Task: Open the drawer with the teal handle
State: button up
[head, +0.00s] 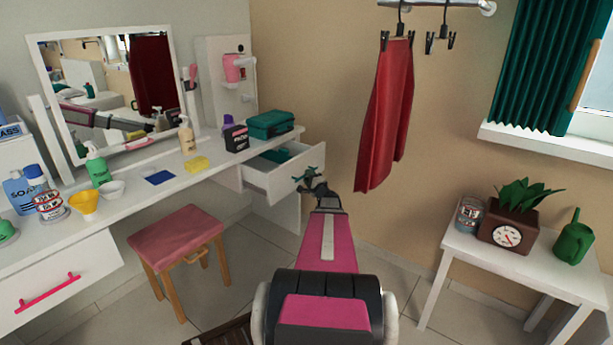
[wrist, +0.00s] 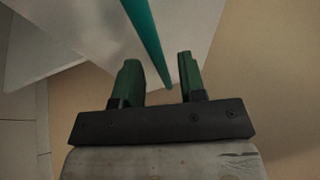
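The white drawer (head: 283,179) at the right end of the dressing table stands pulled out, with a teal item (head: 277,155) inside. My gripper (head: 309,180) is at its front face in the head view. In the wrist view, the teal handle (wrist: 150,42) runs as a long bar down between the two green fingers of my gripper (wrist: 157,75). The fingers are apart, with gaps on both sides of the bar. I cannot tell whether either finger touches it. In the head view the handle is hard to separate from the fingers.
A second drawer with a pink handle (head: 48,292) is shut at the left. A pink stool (head: 177,236) stands before the dressing table. A red cloth (head: 386,115) hangs behind my gripper. A white side table (head: 520,262) with a plant stands at the right.

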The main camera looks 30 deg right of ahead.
jog(key=shift+w+r, duration=0.25)
jog(key=shift+w, duration=0.85)
grip_shut()
jog(key=s+d, duration=0.4)
jog(key=s, duration=0.7)
jog(key=shift+s+d, duration=0.25)
jog(key=shift+d, duration=0.15)
grip_release()
